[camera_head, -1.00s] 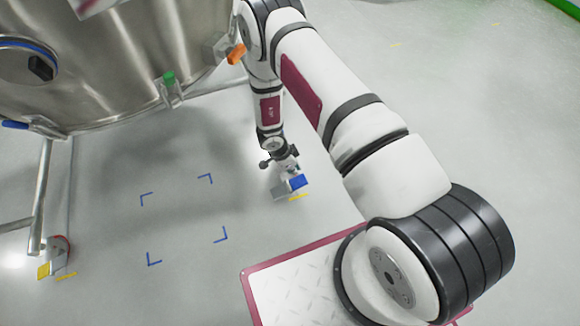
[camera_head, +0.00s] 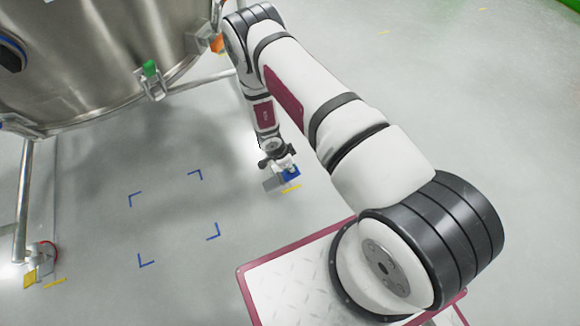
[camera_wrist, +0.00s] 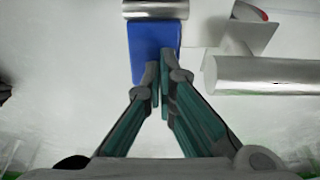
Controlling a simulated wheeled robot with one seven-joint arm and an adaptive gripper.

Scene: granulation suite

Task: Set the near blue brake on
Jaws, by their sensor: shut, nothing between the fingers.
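The blue brake pedal (camera_head: 290,173) is low near the floor, below the end of my arm in the head view. In the wrist view the blue brake (camera_wrist: 153,45) is a flat blue plate, with my fingertips over its lower part. My gripper (camera_wrist: 160,70) is shut and empty, its fingertips together. I cannot tell whether the tips touch the plate. In the head view my gripper (camera_head: 284,166) partly hides the brake and its caster. Whether the brake is pressed down does not show clearly.
A large steel vessel (camera_head: 90,60) stands on legs at the upper left. Another caster with a yellow pedal (camera_head: 30,278) is at the lower left. Blue corner marks (camera_head: 140,260) lie on the open floor between. A metal tube (camera_wrist: 265,75) runs right of the brake.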

